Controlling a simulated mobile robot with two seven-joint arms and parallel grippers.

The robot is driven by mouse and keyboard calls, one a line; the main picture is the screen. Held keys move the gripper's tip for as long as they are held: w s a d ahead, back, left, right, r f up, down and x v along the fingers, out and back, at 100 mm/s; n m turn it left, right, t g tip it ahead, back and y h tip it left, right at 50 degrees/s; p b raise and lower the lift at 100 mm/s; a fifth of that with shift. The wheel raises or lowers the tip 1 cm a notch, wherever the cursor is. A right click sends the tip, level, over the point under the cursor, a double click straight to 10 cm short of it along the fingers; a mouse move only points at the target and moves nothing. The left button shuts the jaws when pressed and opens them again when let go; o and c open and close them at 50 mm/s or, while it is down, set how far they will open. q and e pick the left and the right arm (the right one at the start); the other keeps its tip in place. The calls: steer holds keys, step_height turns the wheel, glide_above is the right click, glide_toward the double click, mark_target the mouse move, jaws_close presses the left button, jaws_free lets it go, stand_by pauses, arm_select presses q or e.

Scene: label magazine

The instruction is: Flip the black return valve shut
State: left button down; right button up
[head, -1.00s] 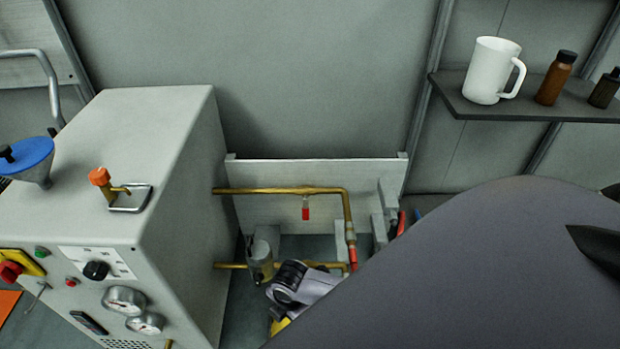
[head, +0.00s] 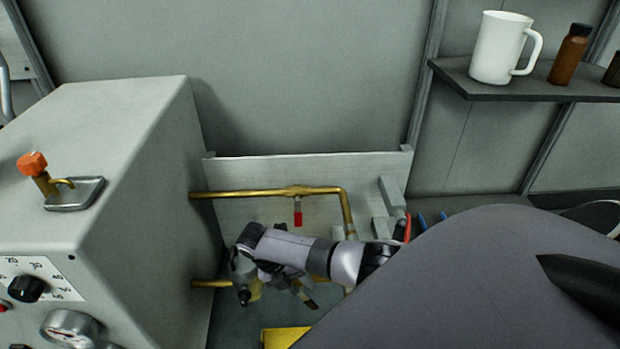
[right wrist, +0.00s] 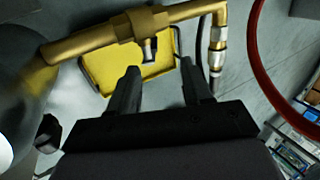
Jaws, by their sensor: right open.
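The lower brass pipe (head: 208,284) leaves the grey machine; my right arm hides most of it in the head view. In the right wrist view, a brass valve body (right wrist: 145,24) sits on a brass pipe, with a short dark handle (right wrist: 150,50) below it, apparently the black return valve. My right gripper (right wrist: 160,78) is open, its two black fingers pointing at the pipe. The handle lies just beyond and between the fingertips, with nothing gripped. In the head view the right fingers are hard to make out. My left gripper is not in view.
The upper brass pipe (head: 250,193) carries a red-handled valve (head: 298,218) close above my right wrist. The grey machine (head: 130,160) stands left. A yellow object (head: 285,337) lies below. A shelf (head: 500,90) holds a white mug (head: 497,48). A red hose (right wrist: 258,60) curves nearby.

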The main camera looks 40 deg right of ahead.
mark_target(306, 300)
step_height(306, 300, down, 4)
steer(key=shift+r+b, duration=0.15)
steer(key=shift+b, duration=0.75)
steer(key=b+x, duration=0.3)
steer(key=x, duration=0.3)
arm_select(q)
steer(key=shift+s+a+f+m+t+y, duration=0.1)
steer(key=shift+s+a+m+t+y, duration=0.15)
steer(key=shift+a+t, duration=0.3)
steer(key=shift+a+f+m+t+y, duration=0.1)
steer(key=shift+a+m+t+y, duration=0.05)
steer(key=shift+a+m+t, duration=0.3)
arm_select(e)
steer(key=shift+s+d+f, duration=0.25)
steer(key=shift+f, duration=0.25)
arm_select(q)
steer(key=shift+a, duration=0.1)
arm_select(e)
jaws_close()
